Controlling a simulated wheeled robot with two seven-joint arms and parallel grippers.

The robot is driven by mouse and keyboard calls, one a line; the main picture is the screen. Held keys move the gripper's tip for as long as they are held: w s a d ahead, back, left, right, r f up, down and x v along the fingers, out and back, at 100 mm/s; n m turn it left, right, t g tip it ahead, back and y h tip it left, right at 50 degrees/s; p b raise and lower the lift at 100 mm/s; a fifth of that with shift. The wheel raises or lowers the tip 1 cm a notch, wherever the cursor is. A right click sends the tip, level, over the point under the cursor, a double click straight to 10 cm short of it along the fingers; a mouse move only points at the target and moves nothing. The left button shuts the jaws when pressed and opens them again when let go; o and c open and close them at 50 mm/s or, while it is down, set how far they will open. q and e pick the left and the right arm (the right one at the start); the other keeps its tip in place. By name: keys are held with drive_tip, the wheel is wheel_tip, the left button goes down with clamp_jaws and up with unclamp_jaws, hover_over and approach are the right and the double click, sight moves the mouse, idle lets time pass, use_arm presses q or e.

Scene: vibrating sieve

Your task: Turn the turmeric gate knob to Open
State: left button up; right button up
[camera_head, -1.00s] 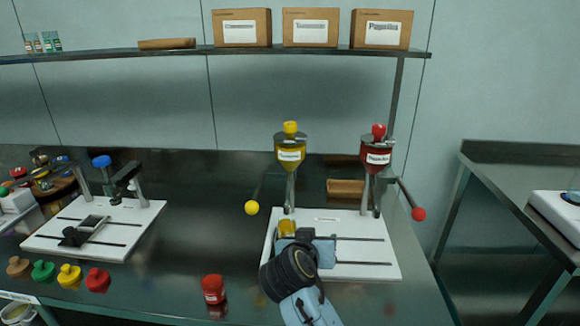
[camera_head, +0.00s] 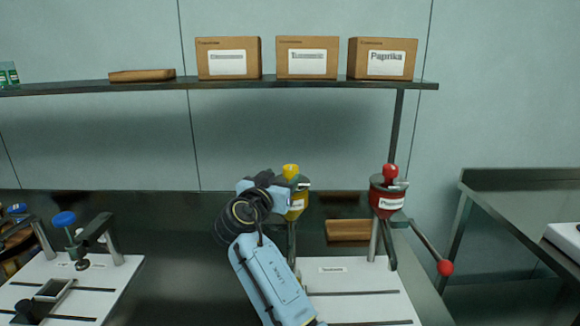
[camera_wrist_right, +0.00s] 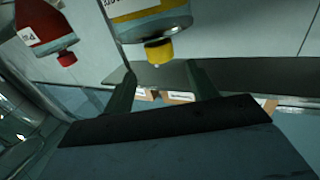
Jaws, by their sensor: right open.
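The turmeric hopper (camera_head: 298,206) is yellow and stands upright on its post, partly hidden behind my right gripper. Its yellow top knob (camera_head: 290,171) shows just above the gripper. My right gripper (camera_head: 299,182) is beside the top of the hopper, with its fingers partly hidden. In the right wrist view, the picture looks upside down; the yellow knob (camera_wrist_right: 158,52) appears between two open fingers (camera_wrist_right: 162,78), with a gap on both sides. I cannot read a gate position. The yellow-balled lever is hidden. My left gripper is not in view.
The red paprika hopper (camera_head: 388,198), with a red-ball lever (camera_head: 445,267), stands close to the right. A shelf (camera_head: 150,87) with labelled boxes (camera_head: 228,58) runs behind and above. Another stand with a white base (camera_head: 125,275) is at left.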

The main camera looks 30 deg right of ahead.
sight(288, 171)
drive_tip(key=x, duration=0.6)
drive_tip(key=shift+w+d, duration=0.35)
drive_tip(key=c, duration=1)
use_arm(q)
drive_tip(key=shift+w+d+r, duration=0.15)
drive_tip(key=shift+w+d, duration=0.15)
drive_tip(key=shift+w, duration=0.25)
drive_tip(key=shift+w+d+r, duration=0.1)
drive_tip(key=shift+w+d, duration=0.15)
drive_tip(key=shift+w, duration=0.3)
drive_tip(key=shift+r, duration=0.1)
